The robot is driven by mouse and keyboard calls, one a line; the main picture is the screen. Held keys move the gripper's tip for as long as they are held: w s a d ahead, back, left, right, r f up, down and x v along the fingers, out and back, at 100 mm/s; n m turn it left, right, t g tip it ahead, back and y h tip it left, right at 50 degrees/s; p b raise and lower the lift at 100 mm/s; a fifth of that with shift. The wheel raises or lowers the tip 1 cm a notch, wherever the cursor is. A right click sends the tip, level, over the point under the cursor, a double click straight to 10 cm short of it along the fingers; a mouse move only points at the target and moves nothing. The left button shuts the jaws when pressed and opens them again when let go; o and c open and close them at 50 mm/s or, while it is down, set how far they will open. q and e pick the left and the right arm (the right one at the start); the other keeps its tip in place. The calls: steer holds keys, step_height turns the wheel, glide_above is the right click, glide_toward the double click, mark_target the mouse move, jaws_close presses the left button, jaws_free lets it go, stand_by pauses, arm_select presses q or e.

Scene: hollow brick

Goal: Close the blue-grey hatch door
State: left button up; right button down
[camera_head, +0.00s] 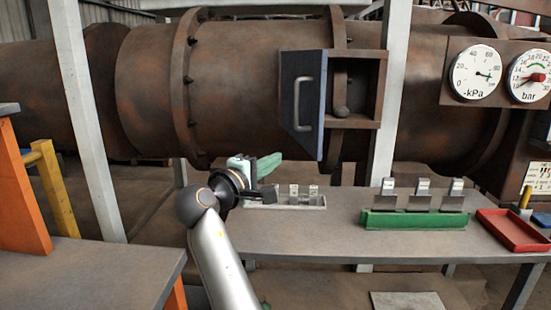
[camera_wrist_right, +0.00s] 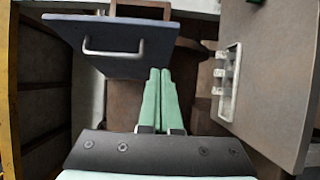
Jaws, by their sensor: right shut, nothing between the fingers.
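The blue-grey hatch door (camera_head: 303,103) stands swung open at the left side of a square opening (camera_head: 365,88) on the rusty pipe. A metal handle (camera_head: 297,104) is on its face. The door also shows at the upper left of the right wrist view (camera_wrist_right: 110,45), with its handle (camera_wrist_right: 113,48). My right gripper (camera_head: 276,160) is below and left of the door in the head view, apart from it. Its green fingers (camera_wrist_right: 160,90) are shut together and empty. My left gripper is not in view.
A grey table (camera_head: 350,218) stands below the pipe. It carries a white rack (camera_head: 290,203), a green rack (camera_head: 415,219) and a red tray (camera_head: 512,230). White posts (camera_head: 393,70) stand before the pipe. Gauges (camera_head: 475,72) are at the right.

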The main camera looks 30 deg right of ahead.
glide_toward(313, 146)
steer(key=w+d, duration=0.1)
steer(key=w, duration=0.3)
steer(key=shift+s+d+p, duration=0.15)
steer(key=shift+s+d, duration=0.05)
steer(key=shift+d, duration=0.45)
steer(key=shift+s+d+p, duration=0.2)
steer(key=shift+d, duration=0.45)
steer(key=shift+s+d+p, duration=0.15)
steer(key=shift+s+d, duration=0.1)
steer(key=shift+d, duration=0.4)
steer(key=shift+d, duration=0.1)
